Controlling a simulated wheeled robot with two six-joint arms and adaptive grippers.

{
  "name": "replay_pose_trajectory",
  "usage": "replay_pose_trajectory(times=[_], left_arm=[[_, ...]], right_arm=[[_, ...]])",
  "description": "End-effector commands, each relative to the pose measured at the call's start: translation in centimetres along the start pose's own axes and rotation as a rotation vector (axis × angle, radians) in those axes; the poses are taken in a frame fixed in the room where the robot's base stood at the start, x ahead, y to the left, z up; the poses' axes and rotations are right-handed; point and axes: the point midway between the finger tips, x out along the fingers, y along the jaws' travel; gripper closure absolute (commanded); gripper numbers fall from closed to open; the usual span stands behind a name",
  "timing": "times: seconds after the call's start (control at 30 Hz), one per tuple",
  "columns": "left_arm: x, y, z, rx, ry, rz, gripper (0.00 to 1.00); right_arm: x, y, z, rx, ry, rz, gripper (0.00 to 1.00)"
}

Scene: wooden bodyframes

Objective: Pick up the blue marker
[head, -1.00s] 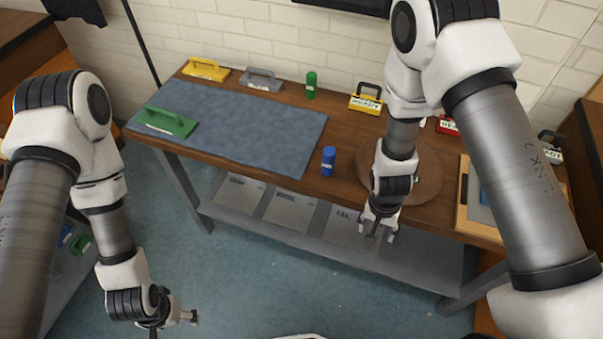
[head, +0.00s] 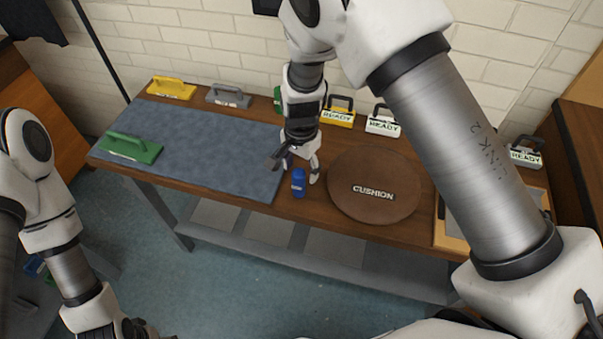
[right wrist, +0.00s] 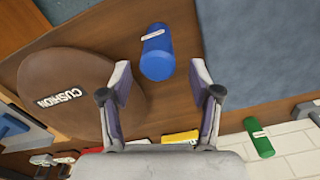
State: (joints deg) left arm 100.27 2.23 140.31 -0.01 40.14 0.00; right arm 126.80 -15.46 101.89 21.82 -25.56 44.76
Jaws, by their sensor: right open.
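The blue marker (head: 298,183) is a short blue cylinder with a small white label. It stands upright on the wooden table near its front edge, between the blue-grey mat and the round cushion. My right gripper (head: 300,172) is open right behind and above it in the head view. In the right wrist view the blue marker (right wrist: 158,55) lies just ahead of the two open fingertips (right wrist: 160,82), toward the gap between them and not gripped. My left arm is at the lower left of the head view; its fingers are out of frame.
The round brown cushion (head: 376,187) lies right of the marker and the mat (head: 215,145) lies left. A green float (head: 132,148) rests on the mat. A green cylinder (right wrist: 259,138) and several handled blocks, one the yellow READY block (head: 338,114), line the back.

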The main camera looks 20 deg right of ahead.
Motion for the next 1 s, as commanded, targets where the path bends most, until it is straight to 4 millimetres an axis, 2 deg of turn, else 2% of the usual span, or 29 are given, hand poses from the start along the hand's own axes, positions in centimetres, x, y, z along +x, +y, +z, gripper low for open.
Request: replay_pose_trajectory(times=[0.27,0.4,0.6,0.63,0.8,1.0], left_arm=[[-2.0,0.0,0.1,-0.002,-0.002,0.0,0.27],[-2.1,0.0,0.1,-0.001,-0.002,0.0,0.27],[-2.0,0.0,0.1,-0.001,-0.002,0.0,0.27],[-2.0,0.0,0.1,-0.001,-0.002,0.0,0.27],[-2.0,0.0,0.1,-0.001,-0.002,0.0,0.27],[-2.0,0.0,0.1,-0.001,-0.002,0.0,0.27]], right_arm=[[4.0,-0.1,0.1,0.0,-0.002,0.002,0.37],[6.2,-0.2,0.1,-0.001,0.0,0.0,0.37],[6.5,-0.2,0.1,-0.001,0.001,0.0,0.37],[6.5,-0.2,0.1,-0.001,0.001,0.0,0.41],[6.5,-0.2,0.1,-0.001,0.001,0.0,1.0],[6.5,-0.2,0.1,-0.001,0.001,0.0,1.0]])
